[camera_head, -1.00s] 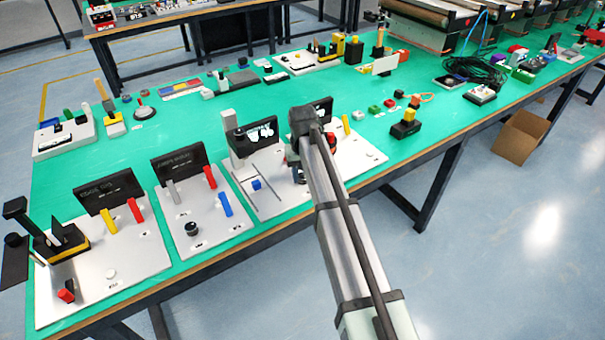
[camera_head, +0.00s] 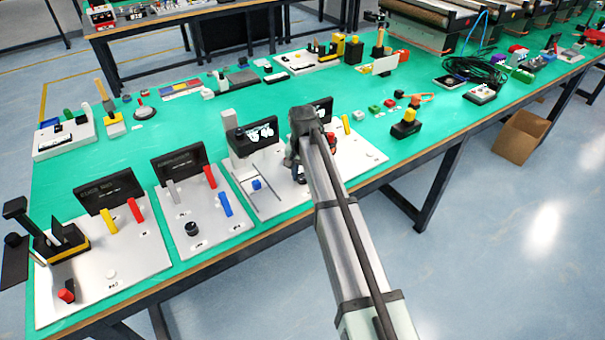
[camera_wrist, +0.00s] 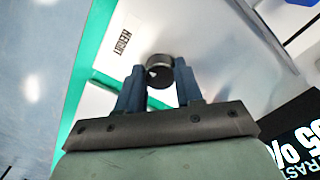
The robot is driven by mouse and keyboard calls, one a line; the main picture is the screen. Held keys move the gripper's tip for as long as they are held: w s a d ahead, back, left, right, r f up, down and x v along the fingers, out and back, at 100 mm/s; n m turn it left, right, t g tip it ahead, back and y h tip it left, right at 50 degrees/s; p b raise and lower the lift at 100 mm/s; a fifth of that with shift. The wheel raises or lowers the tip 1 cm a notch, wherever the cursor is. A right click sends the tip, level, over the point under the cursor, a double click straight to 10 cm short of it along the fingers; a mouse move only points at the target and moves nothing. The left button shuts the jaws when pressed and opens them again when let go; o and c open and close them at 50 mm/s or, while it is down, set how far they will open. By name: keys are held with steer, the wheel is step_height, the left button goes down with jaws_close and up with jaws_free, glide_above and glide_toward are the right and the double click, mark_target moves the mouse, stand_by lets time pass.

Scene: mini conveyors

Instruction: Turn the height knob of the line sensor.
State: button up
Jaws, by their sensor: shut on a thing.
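In the wrist view, the height knob (camera_wrist: 160,68) is a round dark cap with a pale mark, standing on a white panel (camera_wrist: 205,40) beside a printed "HEIGHT" label (camera_wrist: 122,39). My gripper (camera_wrist: 158,84) has its two blue-grey fingers on either side of the knob, shut on it. In the head view, my gripper (camera_head: 297,172) is low over the panel (camera_head: 270,200) under my arm, which hides the knob. The panel's dark display (camera_head: 262,135) shows white characters, and part of this display also shows in the wrist view (camera_wrist: 298,140).
A blue button (camera_head: 256,184) sits on the same panel, left of my gripper. Panels with levers (camera_head: 108,222) and knobs (camera_head: 192,229) stand to the left. A yellow-topped button box (camera_head: 405,125) is to the right. The table's front edge runs close by.

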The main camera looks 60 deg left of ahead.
mark_target(303, 176)
steer(key=o, duration=1)
steer(key=shift+o, duration=0.2)
step_height(303, 176, up, 14)
stand_by(0.6)
